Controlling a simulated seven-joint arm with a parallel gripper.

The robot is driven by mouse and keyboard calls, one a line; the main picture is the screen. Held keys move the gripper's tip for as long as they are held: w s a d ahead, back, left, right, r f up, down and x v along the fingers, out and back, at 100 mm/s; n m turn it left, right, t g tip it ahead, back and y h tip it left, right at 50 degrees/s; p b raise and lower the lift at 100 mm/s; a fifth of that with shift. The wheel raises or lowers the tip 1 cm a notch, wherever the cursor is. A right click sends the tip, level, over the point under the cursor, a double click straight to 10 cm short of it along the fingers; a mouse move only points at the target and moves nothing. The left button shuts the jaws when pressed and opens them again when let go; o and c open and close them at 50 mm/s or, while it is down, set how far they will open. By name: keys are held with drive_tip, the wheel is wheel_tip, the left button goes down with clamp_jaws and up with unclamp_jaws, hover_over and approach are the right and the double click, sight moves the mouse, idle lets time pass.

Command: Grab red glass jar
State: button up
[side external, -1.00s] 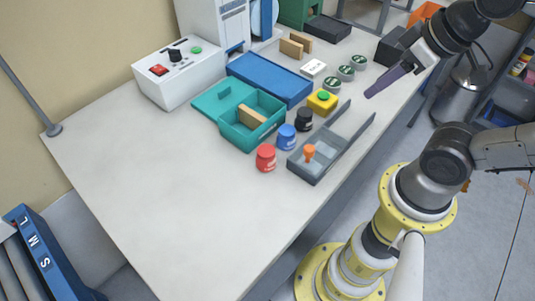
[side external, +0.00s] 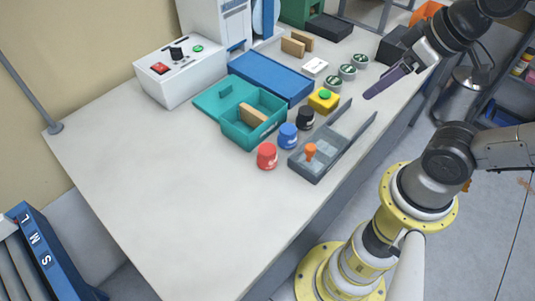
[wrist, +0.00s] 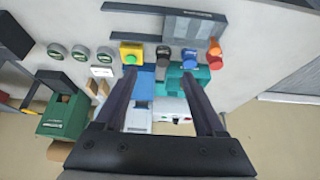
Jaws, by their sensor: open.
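The red jar (side external: 267,157) stands upright on the white table, at the near end of a row with a blue jar (side external: 288,136) and a black jar (side external: 305,118). In the wrist view the red jar (wrist: 214,60) is at the upper right, beyond the right finger, with an orange object above it. My gripper (side external: 367,96) is above the table's right edge, well away from the red jar, up and to the right of it in the side view. In the wrist view my gripper (wrist: 155,82) has its two fingers spread, with nothing held between them.
A grey tray (side external: 306,171) with an orange piece lies right of the red jar. An open teal box (side external: 243,142) holding a tan block is behind it. A yellow block with a green button (side external: 323,101) and several green-topped round tins (side external: 346,71) stand nearby. The table's left front is bare.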

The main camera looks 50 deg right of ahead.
drive_tip(key=w+a+r+m, duration=0.1)
drive_tip(key=w+r+m, duration=0.2)
drive_tip(key=m, duration=0.8)
drive_tip(key=m+g, duration=0.6)
drive_tip(key=m, duration=0.2)
hover_over(268, 148)
wheel_tip(268, 148, down, 8)
drive_tip(key=r, duration=0.1)
wheel_tip(268, 148, down, 13)
drive_tip(key=shift+f, duration=0.1)
